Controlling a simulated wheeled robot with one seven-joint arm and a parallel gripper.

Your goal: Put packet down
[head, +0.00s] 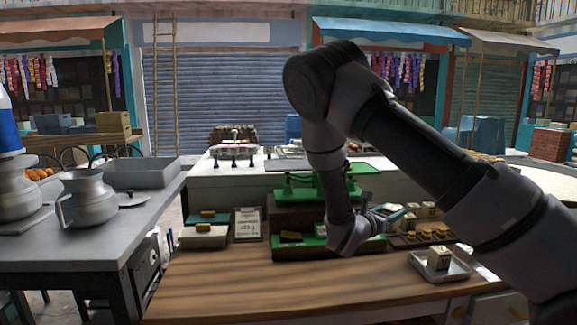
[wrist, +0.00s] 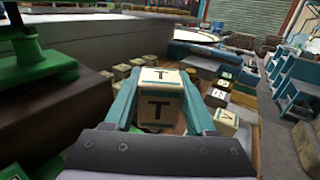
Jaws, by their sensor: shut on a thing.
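A cream cube-shaped packet (wrist: 158,104) with a dark letter T and green edging is in the middle of the wrist view. My gripper (wrist: 160,112) has its two teal fingers on either side of the packet and is shut on it. In the head view my gripper (head: 378,215) is low over the back right of the wooden counter (head: 300,293), beside the packet display. The held packet is hard to pick out there among similar packets. Whether its underside touches anything is hidden.
A metal tray (head: 430,271) with one cream packet (head: 438,257) lies at the front right. Several similar packets stand close by in the wrist view (wrist: 226,121). The counter's front middle is clear.

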